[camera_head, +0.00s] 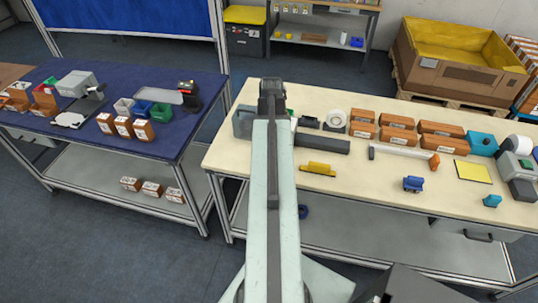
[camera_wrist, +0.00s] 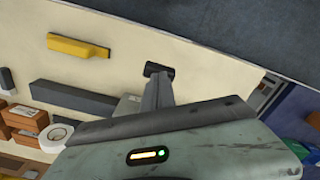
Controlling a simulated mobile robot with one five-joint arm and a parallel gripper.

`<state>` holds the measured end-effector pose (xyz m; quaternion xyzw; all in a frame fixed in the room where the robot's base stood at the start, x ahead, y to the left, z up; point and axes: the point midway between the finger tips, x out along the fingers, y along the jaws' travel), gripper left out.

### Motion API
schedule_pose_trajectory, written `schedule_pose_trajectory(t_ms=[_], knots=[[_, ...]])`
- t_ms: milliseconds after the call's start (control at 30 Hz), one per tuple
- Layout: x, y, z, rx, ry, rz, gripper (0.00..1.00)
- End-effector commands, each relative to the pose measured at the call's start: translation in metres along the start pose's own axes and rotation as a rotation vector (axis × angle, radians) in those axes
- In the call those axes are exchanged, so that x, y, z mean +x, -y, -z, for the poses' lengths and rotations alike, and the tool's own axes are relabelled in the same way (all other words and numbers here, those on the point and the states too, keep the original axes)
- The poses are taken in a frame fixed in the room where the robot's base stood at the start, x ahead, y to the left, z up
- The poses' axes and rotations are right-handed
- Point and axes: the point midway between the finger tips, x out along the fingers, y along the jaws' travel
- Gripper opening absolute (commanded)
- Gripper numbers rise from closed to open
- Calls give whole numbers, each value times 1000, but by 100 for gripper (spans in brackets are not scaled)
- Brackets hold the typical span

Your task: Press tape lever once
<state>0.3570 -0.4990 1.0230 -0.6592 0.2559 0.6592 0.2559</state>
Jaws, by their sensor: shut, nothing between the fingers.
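The tape machine (camera_head: 243,122) is a grey box at the left end of the cream table, partly hidden behind my arm in the head view. In the wrist view its grey body (camera_wrist: 95,155) fills the bottom, with a small yellow display and a green light. A grey lever (camera_wrist: 158,92) with a black crosswise end sticks out from it over the table. My gripper (camera_head: 272,90) is over the machine in the head view, shut and empty. I cannot tell whether it touches the lever.
A long dark bar (camera_head: 321,144) and a yellow tool (camera_head: 318,169) lie right of my arm. A white tape roll (camera_head: 336,119) and several brown boxes (camera_head: 397,133) stand behind. A blue-topped table (camera_head: 150,148) with bins is at the left, across a gap.

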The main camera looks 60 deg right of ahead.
Motion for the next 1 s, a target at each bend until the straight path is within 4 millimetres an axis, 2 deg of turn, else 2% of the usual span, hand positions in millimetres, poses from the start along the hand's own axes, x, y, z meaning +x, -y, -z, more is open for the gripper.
schedule_pose_trajectory(t_ms=[1000], knots=[[73, -2, 3, 1, -1, 0, 0]])
